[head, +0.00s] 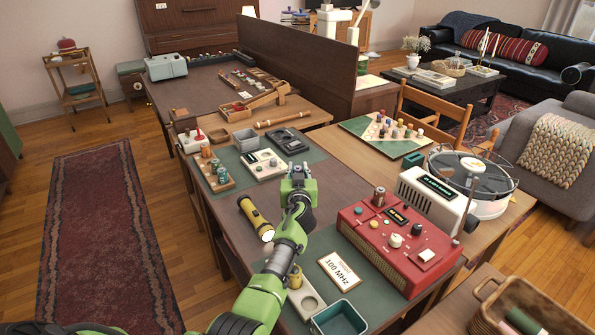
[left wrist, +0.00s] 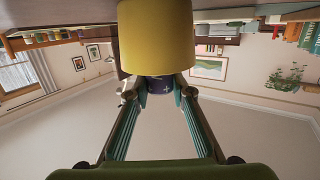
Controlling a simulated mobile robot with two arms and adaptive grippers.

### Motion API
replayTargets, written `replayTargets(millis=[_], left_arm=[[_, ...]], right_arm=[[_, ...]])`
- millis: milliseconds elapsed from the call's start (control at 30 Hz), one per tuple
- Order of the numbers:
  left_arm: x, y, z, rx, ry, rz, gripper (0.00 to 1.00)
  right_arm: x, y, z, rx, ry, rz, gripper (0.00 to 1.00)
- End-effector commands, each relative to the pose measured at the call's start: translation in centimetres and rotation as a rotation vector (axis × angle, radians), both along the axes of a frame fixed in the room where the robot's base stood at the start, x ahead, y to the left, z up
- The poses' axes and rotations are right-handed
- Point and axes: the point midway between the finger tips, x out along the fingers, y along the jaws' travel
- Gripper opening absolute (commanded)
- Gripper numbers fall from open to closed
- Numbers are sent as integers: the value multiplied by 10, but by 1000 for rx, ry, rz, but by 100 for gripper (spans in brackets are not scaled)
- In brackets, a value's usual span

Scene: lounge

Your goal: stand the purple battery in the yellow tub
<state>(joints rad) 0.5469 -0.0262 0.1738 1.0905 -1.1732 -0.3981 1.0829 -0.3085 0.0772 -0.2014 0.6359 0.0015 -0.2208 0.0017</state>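In the left wrist view, which is upside down, the purple battery (left wrist: 160,86) shows its end with a plus mark between the fingertips of my left gripper (left wrist: 158,94). The fingers look closed on its sides. The smooth yellow tub (left wrist: 155,38) is a wide cylinder that covers the rest of the battery. Whether the battery is inside the tub or behind it, I cannot tell. In the head view my left gripper (head: 297,172) is over the middle of the desk; I cannot make out the battery or tub there. My right gripper is not in view.
A yellow torch (head: 255,217) lies left of my arm. A red device (head: 400,245) and a white device (head: 433,198) stand to the right. A 100 MHz card (head: 340,271) and a blue-grey tray (head: 338,319) are near the front. A wooden battery rack (head: 216,178) is at left.

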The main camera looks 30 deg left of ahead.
Motion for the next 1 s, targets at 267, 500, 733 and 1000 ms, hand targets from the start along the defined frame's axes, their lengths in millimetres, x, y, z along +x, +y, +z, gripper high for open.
replayTargets(millis=[267, 500, 733, 1000], left_arm=[[-5, 1, -19, -4, 26, 5, 38], [-5, 1, -14, -5, 27, 5, 38], [-16, -7, -3, -6, 25, 3, 38], [-55, -28, 8, -6, 18, 2, 38]], right_arm=[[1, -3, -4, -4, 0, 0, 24], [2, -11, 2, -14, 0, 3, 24], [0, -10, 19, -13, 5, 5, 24], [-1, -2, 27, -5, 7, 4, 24]])
